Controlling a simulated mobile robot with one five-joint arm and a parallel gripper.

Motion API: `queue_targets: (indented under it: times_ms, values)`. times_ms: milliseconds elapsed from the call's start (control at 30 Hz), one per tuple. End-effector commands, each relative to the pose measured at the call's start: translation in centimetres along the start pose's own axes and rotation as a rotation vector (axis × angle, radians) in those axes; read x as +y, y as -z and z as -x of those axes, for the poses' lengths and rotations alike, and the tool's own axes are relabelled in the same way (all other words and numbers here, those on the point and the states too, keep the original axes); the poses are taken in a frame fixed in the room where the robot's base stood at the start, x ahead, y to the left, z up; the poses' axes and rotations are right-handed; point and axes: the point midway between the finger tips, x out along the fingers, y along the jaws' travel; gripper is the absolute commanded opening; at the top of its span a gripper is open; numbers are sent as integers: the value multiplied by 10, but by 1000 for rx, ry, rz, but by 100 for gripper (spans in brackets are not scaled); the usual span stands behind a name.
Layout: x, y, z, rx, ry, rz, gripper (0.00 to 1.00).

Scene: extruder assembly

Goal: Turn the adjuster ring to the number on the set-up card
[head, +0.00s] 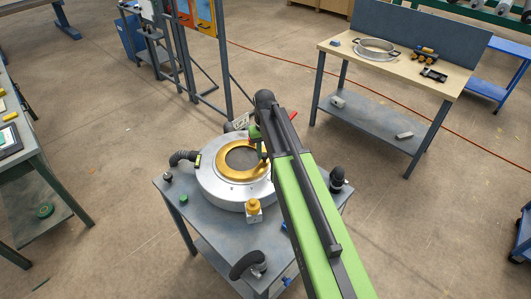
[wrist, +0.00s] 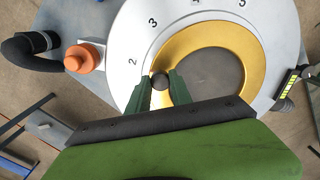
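The gold adjuster ring (head: 216,160) lies inside a silver round housing (head: 207,182) on a grey cart. In the wrist view the ring (wrist: 250,55) surrounds a dark grey disc, and the housing rim (wrist: 120,40) carries the numbers 2, 3, 4 and 5, with 4 and 5 partly cut off. A dark round knob (wrist: 160,81) on the ring's edge is nearest the 2. My gripper (wrist: 161,84) has its green fingers on either side of the knob, seemingly touching it. I cannot read a set-up card.
A yellow-topped fitting (head: 253,208) and black hoses (head: 184,157) stick out around the housing. A green cap (head: 184,198) lies on the cart top (head: 215,235). A workbench (head: 445,79) stands behind right, another bench at left. Open floor lies between.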

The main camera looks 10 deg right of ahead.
Motion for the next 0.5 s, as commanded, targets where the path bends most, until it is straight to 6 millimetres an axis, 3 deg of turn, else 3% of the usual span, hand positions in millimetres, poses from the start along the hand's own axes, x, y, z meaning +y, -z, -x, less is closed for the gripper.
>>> queue_targets:
  times_ms: [100,500]
  values:
    - [0,0,0,0,0,0,0]
    - [1,0,0,0,0,-1,0]
